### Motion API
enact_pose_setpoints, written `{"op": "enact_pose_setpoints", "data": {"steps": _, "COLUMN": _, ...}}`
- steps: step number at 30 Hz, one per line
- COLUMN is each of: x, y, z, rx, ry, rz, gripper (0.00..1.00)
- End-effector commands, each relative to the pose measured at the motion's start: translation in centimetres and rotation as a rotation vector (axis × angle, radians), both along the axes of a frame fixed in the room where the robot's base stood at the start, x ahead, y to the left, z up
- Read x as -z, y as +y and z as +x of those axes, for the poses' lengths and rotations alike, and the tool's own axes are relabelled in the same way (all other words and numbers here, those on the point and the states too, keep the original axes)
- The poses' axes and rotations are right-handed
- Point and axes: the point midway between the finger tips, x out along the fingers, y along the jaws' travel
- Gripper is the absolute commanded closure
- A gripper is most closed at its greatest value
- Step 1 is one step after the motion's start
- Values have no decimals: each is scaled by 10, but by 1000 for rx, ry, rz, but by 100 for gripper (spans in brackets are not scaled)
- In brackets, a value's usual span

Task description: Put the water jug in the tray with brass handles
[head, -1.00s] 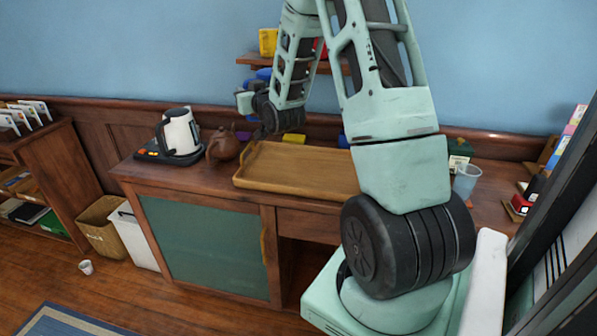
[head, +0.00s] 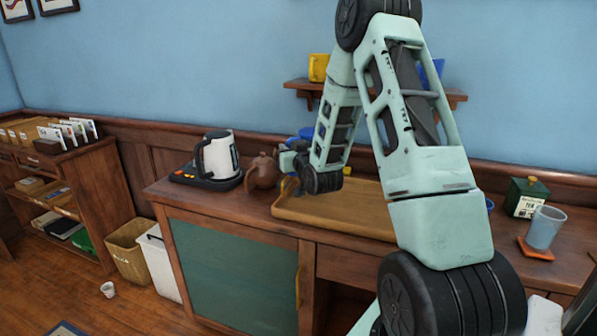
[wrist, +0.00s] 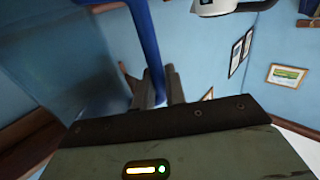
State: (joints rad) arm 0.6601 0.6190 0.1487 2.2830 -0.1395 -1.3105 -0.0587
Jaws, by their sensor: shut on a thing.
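My gripper (head: 287,160) is shut on the blue handle of the water jug (wrist: 145,45), which stands between the fingers (wrist: 152,88) in the wrist view. A hazy see-through shape left of the handle looks like the jug's body. In the head view the jug is mostly hidden behind my gripper; a blue part (head: 306,133) shows above it. The tray (head: 335,212) is a shallow wooden one on the counter, below and right of my gripper. Its visible floor looks empty; my arm hides its right part. I cannot make out its handles clearly.
A white kettle (head: 222,157) on a black base and a brown teapot (head: 262,171) stand left of the tray. A blue-grey cup (head: 544,228) and a green tin (head: 526,197) are at the right. A wall shelf (head: 300,87) hangs above the counter.

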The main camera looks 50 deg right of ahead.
Motion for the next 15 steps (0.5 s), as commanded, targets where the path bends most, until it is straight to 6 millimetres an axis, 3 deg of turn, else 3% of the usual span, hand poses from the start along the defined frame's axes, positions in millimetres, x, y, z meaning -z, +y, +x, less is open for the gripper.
{"op": "enact_pose_setpoints", "data": {"steps": 10, "x": 38, "y": 0, "z": 1, "rx": 0, "ry": -1, "rz": -1, "gripper": 100}}
{"op": "enact_pose_setpoints", "data": {"steps": 15, "x": 47, "y": 0, "z": 1, "rx": -1, "ry": -3, "rz": -5, "gripper": 100}}
